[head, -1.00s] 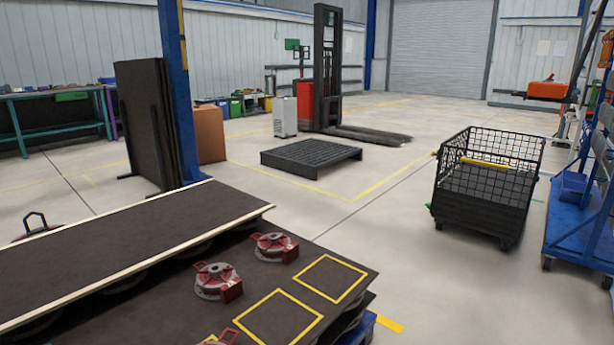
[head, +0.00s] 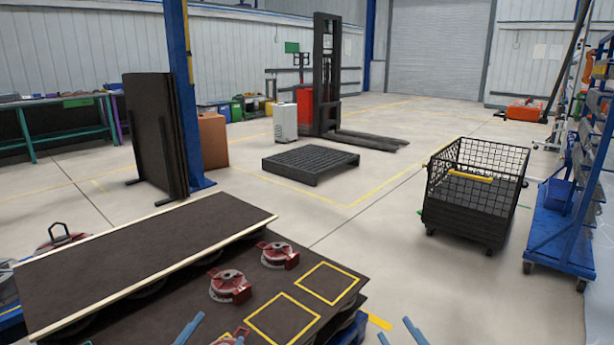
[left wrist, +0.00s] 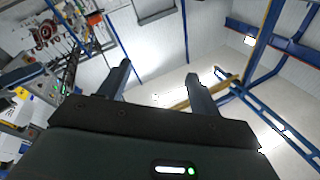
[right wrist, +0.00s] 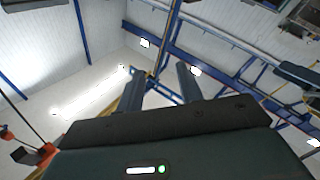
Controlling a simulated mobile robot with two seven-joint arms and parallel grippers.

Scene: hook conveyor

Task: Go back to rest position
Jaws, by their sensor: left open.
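My left gripper (head: 205,335) shows only as blue fingertips at the bottom edge of the head view, in front of the dark table. In the left wrist view its fingers (left wrist: 157,72) stand apart with nothing between them, facing up toward the ceiling. My right gripper (head: 399,335) shows as fingertips at the bottom edge, right of the table corner. In the right wrist view its fingers (right wrist: 160,68) are also apart and empty, facing the ceiling and blue beams. The rest of both arms is out of the head view.
A dark table (head: 345,300) with yellow squares carries red-and-grey round fixtures (head: 230,286) and (head: 277,255). A light-edged dark board (head: 150,250) lies left. A black mesh cart (head: 465,215) and blue rack (head: 550,225) stand right. Open floor lies between table and cart.

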